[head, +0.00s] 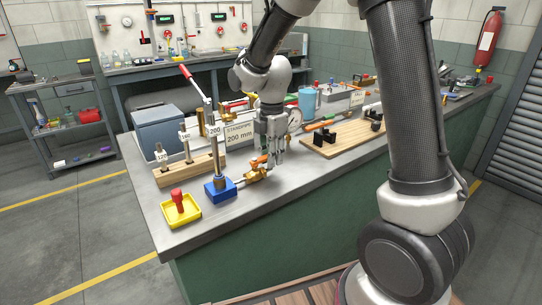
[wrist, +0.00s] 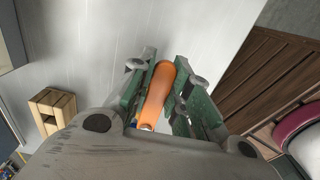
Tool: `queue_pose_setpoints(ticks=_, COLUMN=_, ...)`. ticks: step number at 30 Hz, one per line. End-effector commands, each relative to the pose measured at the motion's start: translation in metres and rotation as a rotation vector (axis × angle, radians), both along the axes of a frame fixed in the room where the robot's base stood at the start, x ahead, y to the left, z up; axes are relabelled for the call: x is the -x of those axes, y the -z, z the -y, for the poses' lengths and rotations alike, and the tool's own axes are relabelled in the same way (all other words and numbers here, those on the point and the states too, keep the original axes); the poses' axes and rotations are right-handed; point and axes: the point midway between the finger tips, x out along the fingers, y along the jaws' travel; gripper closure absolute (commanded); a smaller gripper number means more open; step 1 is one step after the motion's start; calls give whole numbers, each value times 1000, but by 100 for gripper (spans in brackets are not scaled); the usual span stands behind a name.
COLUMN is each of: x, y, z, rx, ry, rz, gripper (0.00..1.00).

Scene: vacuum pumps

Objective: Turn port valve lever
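The port valve is a small brass valve (head: 256,174) with an orange lever, standing near the front edge of the bench by a blue block. My gripper (head: 274,152) points down right at the lever, and its fingers hide part of it in the head view. In the wrist view the orange lever handle (wrist: 158,92) lies lengthwise between the two green-padded fingers of my gripper (wrist: 163,82), its rounded end near the fingertips. The fingers stand close along both sides of the handle. I cannot tell whether they touch it. The valve body is mostly hidden in the wrist view.
A blue block with a metal post (head: 220,188) stands just left of the valve. A yellow tray (head: 180,213) with a red knob is farther left. A wooden rack (head: 190,169), a pressure gauge (head: 294,120) and a wooden board (head: 330,145) are nearby. The bench front right of the valve is clear.

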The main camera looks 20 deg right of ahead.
Motion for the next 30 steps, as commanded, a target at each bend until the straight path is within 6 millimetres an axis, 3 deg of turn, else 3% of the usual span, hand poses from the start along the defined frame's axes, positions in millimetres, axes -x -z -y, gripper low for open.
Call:
queue_pose_setpoints(ticks=1, x=0, y=0, z=0, rx=-1, ry=10, rz=4, gripper=73)
queue_pose_setpoints(ticks=3, x=0, y=0, z=0, rx=-1, ry=12, rz=4, gripper=60)
queue_pose_setpoints(ticks=4, x=0, y=0, z=0, rx=-1, ry=12, rz=4, gripper=59)
queue_pose_setpoints(ticks=16, x=1, y=-2, z=0, rx=-1, ry=15, rz=3, gripper=59)
queue_pose_setpoints(ticks=30, x=1, y=-19, z=0, rx=-1, ry=16, rz=2, gripper=59)
